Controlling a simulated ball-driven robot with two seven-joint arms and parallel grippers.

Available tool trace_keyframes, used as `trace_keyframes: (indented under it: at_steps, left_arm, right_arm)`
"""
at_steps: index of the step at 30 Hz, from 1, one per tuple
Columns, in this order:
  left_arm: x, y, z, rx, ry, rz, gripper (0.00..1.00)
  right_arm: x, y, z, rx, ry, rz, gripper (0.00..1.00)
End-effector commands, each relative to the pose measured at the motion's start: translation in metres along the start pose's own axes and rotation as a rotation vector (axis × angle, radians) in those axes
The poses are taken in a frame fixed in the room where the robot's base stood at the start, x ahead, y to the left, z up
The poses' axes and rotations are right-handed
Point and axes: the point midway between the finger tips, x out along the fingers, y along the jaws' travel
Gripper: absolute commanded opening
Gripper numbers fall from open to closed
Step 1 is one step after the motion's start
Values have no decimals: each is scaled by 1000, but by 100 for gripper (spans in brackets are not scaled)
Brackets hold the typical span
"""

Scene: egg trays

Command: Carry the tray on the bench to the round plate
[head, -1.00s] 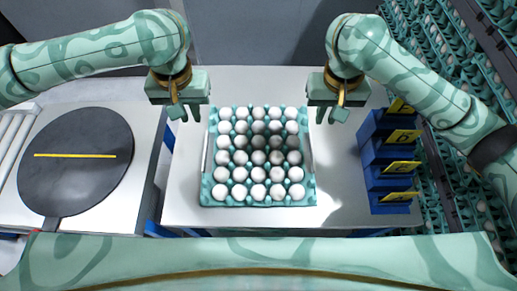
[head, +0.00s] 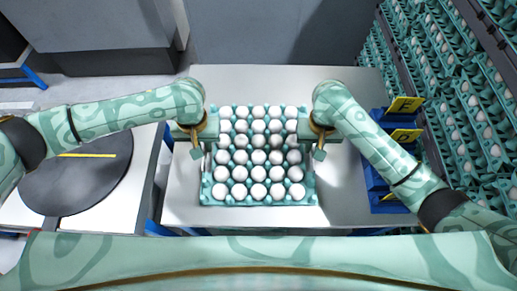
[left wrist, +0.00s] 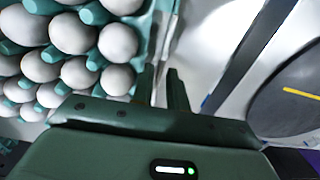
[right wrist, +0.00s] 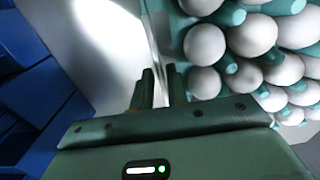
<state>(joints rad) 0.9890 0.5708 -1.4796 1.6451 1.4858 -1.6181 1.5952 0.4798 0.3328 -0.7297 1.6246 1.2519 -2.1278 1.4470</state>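The teal tray (head: 312,192) full of white eggs lies flat on the bench (head: 345,200). The round dark plate (head: 75,190) with a yellow stripe is at the left, partly covered by my left arm. My left gripper (head: 197,153) is at the tray's left side. In the left wrist view its two fingers (left wrist: 163,88) stand apart beside the tray's edge. My right gripper (head: 319,153) is at the tray's right side. In the right wrist view its fingers (right wrist: 160,86) stand apart, with a thin side strip of the tray between or just beyond them. Firm contact is not visible.
Blue bins (head: 382,195) with yellow labels stand on the bench right of the tray, near my right arm. A rack of egg trays (head: 470,130) rises further right. A gap separates the bench from the plate's white stand (head: 125,200). The bench front is clear.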

Motion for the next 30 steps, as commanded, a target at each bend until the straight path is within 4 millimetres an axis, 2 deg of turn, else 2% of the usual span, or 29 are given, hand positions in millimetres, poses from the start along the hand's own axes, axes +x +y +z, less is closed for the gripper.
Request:
trace_keyframes:
  at_steps: [6, 14, 15, 17, 30]
  left_arm:
    - [14, 0, 0, 1, 0, 0, 15]
    - [14, 0, 0, 1, 1, -1, 15]
    - [14, 0, 0, 1, 1, -1, 13]
    - [14, 0, 0, 1, 1, -1, 0]
    - [14, 0, 0, 0, 1, 0, 0]
  right_arm:
    - [14, 0, 0, -2, 0, -1, 15]
    - [14, 0, 0, -2, 1, 0, 15]
    - [14, 0, 0, -2, 1, 0, 13]
    - [14, 0, 0, -2, 1, 0, 0]
    - [14, 0, 0, -1, 1, -1, 0]
